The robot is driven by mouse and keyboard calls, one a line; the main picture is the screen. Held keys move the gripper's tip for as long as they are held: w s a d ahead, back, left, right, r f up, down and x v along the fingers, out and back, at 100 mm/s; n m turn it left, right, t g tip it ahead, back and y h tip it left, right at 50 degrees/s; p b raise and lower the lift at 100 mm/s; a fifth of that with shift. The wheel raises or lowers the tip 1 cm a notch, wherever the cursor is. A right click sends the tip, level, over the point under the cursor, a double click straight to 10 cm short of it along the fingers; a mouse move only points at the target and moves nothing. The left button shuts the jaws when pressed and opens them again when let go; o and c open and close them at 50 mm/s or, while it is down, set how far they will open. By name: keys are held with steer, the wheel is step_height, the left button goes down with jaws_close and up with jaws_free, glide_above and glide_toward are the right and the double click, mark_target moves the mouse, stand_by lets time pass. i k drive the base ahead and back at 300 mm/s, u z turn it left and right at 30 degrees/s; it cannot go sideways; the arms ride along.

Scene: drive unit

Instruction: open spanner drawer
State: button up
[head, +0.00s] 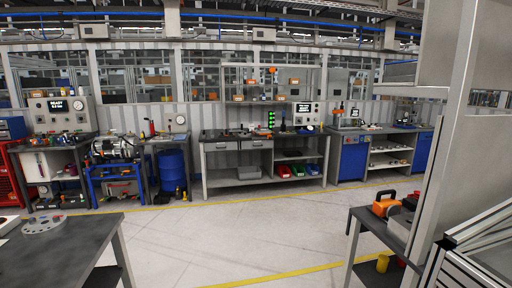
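A grey workbench (326,165) stands across the aisle near the middle of the head view. Under its dark top, on the left half, are two light grey drawers side by side: a left drawer (218,146) and a right drawer (257,144). Both look shut, each with a small dark handle or label. I cannot read any label, so I cannot tell which is the spanner drawer. My gripper is not in view.
A dark table (70,245) is at the near left. A blue drum (173,175) stands left of the workbench. The pale floor between is clear.

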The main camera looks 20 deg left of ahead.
mark_target(252, 144)
steer(key=u, duration=0.15)
steer(key=i, duration=0.65)
steer(key=u, duration=0.8)
steer(key=i, duration=2.2)
steer(key=u, duration=0.6)
steer(key=i, duration=2.4)
steer(key=z, duration=0.45)
steer(key=i, duration=2.3)
steer(key=z, duration=0.55)
steer(key=i, duration=0.6)
steer(key=z, duration=0.2)
